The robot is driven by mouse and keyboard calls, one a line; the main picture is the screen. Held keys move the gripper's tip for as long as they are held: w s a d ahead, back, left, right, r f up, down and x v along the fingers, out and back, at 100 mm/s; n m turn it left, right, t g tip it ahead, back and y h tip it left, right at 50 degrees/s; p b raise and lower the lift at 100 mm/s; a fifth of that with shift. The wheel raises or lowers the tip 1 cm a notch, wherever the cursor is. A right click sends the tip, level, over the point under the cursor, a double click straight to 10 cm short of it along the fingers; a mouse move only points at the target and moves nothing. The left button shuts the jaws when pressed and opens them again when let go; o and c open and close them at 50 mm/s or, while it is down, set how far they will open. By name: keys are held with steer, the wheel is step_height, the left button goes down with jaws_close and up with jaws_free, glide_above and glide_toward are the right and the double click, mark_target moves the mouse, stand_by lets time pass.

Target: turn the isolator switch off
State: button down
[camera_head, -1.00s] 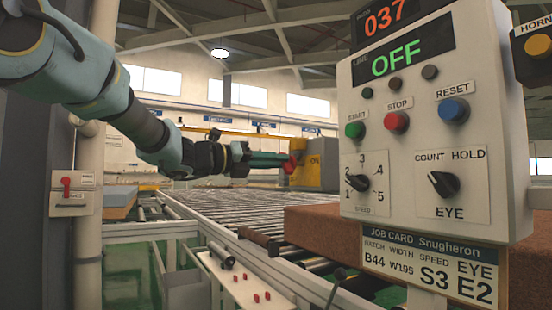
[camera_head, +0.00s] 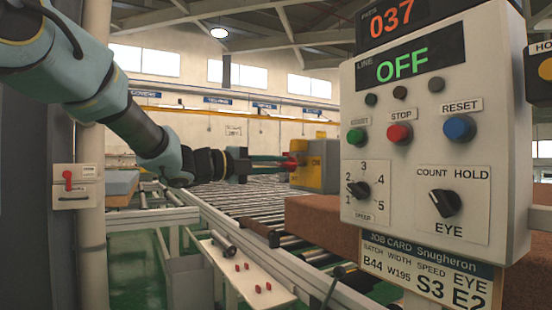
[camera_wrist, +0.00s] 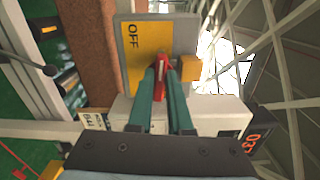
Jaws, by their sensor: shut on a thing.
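The isolator switch (camera_head: 318,172) is a yellow and grey box beyond the conveyor, left of the control panel in the head view. In the wrist view its yellow plate (camera_wrist: 145,60) bears the word OFF, and the box fills the upper middle. Its red handle (camera_head: 297,166) stands out from the left face. My gripper (camera_head: 284,161) reaches it from the left, with its green fingers shut on the handle. The handle also shows between the fingertips in the wrist view (camera_wrist: 160,84). The fingers partly hide the handle, so its exact angle is unclear.
The control panel (camera_head: 375,229) stands close at the right, its line display (camera_head: 403,66) reading OFF. A brown mattress block (camera_head: 310,217) lies behind it on the roller conveyor (camera_head: 238,197). A small red-levered box (camera_head: 73,186) is on the left post.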

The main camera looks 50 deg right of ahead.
steer(key=shift+f+n+p, duration=0.1)
steer(key=shift+n+p, duration=0.2)
steer(key=shift+n, duration=0.4)
steer(key=c, duration=0.8)
jaws_free()
steer(key=shift+c, duration=0.2)
steer(key=shift+a, duration=0.1)
steer(key=b+v, duration=0.1)
steer(key=v, duration=0.9)
steer(key=shift+w+a, duration=0.2)
steer(key=shift+a, duration=0.1)
